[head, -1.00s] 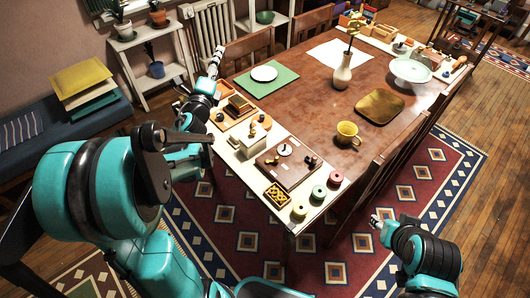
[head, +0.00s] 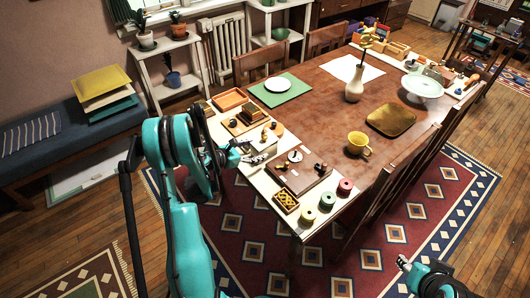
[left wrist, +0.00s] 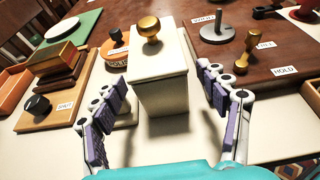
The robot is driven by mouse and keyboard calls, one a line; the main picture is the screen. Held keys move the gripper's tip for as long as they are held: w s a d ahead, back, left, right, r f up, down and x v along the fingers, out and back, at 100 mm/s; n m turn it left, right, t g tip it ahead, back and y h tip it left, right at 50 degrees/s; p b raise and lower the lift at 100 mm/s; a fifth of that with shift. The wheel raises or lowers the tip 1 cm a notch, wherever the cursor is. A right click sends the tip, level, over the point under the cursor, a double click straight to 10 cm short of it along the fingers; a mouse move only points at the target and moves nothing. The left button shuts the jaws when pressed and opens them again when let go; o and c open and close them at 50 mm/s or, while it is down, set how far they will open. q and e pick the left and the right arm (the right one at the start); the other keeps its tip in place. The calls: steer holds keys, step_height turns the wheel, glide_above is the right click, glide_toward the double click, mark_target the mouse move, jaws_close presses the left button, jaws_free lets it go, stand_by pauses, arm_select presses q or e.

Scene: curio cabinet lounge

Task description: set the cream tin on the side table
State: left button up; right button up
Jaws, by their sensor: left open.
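A cream box with a brass knob on top, seemingly the cream tin (left wrist: 160,78), stands upright on the cream strip along the long table's near end. It also shows in the head view (head: 264,146), partly hidden by my gripper. My left gripper (left wrist: 165,98) is open, with its purple-padded fingers on either side of the tin; a gap shows on the right. In the head view the left gripper (head: 243,154) reaches the tin from the left. My right gripper (head: 403,263) is low at the lower right, away from the table; its fingers are too small to read.
A board with labelled knobs (head: 298,181) lies right of the tin, and wooden trays and blocks (left wrist: 55,70) lie left. Several coloured spools stand at the table's corner. A dark small table (head: 490,38), possibly the side table, stands far right. Rug floor is open.

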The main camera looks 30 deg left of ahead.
mark_target(264, 146)
arm_select(q)
steer(key=x, duration=0.2)
steer(key=b+x, duration=0.1)
steer(key=x, duration=0.1)
steer(key=shift+r, duration=0.25)
steer(key=shift+w+d+f, duration=0.1)
steer(key=shift+w+d, duration=0.05)
steer(key=shift+w, duration=0.25)
steer(key=c, duration=0.3)
jaws_close()
